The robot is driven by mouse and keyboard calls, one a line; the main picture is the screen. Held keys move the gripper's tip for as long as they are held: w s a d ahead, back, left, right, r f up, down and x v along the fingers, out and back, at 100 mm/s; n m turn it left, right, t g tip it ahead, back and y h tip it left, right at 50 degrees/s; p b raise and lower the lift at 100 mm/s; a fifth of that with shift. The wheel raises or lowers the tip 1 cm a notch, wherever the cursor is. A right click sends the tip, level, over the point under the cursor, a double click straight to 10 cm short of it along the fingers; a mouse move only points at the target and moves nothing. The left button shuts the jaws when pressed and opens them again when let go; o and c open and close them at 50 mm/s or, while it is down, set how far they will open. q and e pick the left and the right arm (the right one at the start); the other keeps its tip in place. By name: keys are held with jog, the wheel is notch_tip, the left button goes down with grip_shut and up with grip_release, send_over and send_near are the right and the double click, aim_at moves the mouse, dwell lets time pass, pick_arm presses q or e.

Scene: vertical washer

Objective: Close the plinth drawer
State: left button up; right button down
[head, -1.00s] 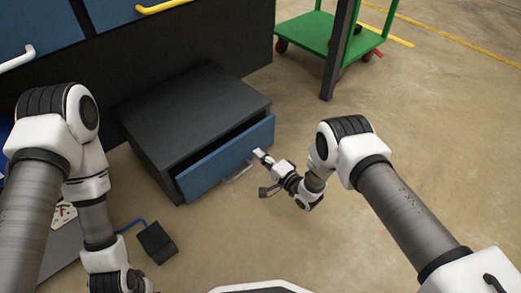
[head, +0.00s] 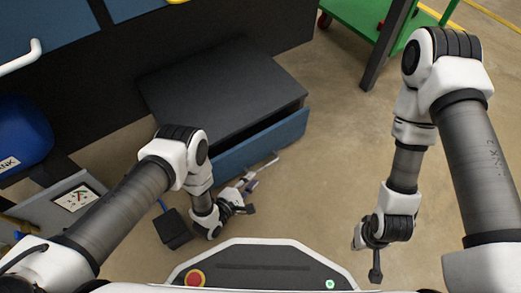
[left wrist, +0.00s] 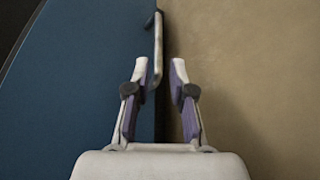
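The plinth drawer (head: 280,136) has a blue front and stands partly out of its dark housing (head: 225,85), with a dark gap behind the front. Its pale bar handle (head: 264,165) is on the front's outer face. My left gripper (head: 250,183) is low at the handle, near the drawer front. In the left wrist view the left gripper (left wrist: 160,75) is open, with the handle (left wrist: 157,45) lying between its fingers, closer to the left one. Whether it touches is unclear. My right gripper (head: 361,236) hangs right of the drawer, away from it; its fingers are hard to make out.
A green cart (head: 362,20) with a dark post stands at the back right. A blue tank (head: 22,135) and a grey box with a label (head: 75,198) are at the left. A black pedal-like box (head: 172,229) lies on the floor. Floor right of the drawer is clear.

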aim_at(264, 166)
pick_arm(q)
jog(key=shift+w+d, duration=0.3)
jog(key=b+x, duration=0.4)
jog(key=x, duration=0.2)
jog(key=shift+w+d+f, duration=0.15)
jog(key=shift+w+d, duration=0.05)
jog(key=shift+w, duration=0.1)
jog(key=shift+w+d, duration=0.1)
jog(key=shift+w, duration=0.05)
grip_shut()
